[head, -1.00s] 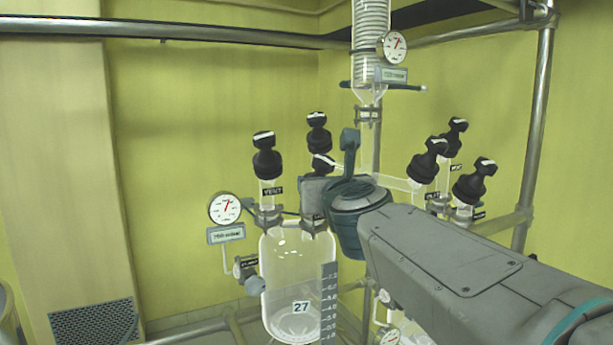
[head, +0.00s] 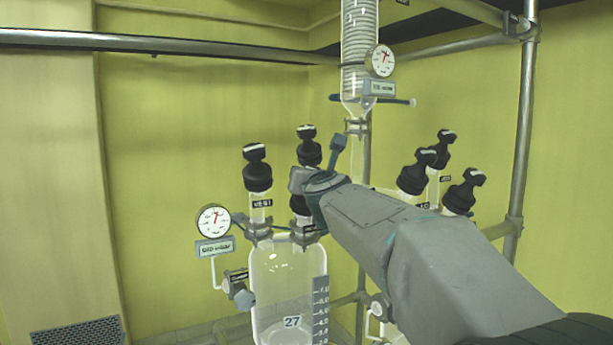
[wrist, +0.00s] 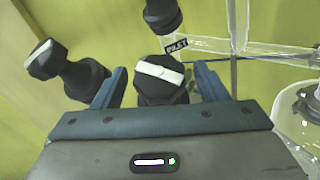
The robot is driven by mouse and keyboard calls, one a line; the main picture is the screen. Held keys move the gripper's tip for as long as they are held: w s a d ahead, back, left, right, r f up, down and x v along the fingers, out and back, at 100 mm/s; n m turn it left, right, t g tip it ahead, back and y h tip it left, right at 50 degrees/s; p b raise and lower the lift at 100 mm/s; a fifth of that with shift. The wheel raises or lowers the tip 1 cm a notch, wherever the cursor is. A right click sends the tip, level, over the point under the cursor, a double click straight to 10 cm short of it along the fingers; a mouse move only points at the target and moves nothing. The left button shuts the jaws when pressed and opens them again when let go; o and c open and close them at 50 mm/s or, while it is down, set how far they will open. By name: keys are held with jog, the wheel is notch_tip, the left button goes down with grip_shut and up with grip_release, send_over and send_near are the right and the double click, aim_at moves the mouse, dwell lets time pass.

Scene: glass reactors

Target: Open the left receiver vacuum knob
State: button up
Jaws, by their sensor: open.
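The left receiver is a clear glass vessel (head: 290,275) marked 27, with several black knobs on its top. The front left knob (head: 257,168) has a tag reading like VENT. A second knob (head: 308,146) stands behind. A third knob (head: 299,206) is partly hidden by my gripper (head: 314,192). In the wrist view a black knob with a white bar (wrist: 160,77) sits between my open fingers (wrist: 161,70), with space on both sides; its tag is hidden. I cannot read which knob is the vacuum one.
A pressure gauge (head: 213,221) and a small grey-blue side knob (head: 244,298) are left of the vessel. Several black knobs (head: 418,172) stand to the right. A glass column (head: 361,60) and metal frame posts (head: 525,140) are close behind. In the wrist view, another knob (wrist: 62,70) is left of the fingers.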

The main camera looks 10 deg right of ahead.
jog(key=shift+w+d, duration=0.1)
jog(key=shift+w, duration=1.25)
jog(key=c, duration=1)
jog(key=shift+f+n+y+b, duration=0.15)
jog(key=shift+n+y+b, duration=0.15)
jog(key=shift+b, duration=0.35)
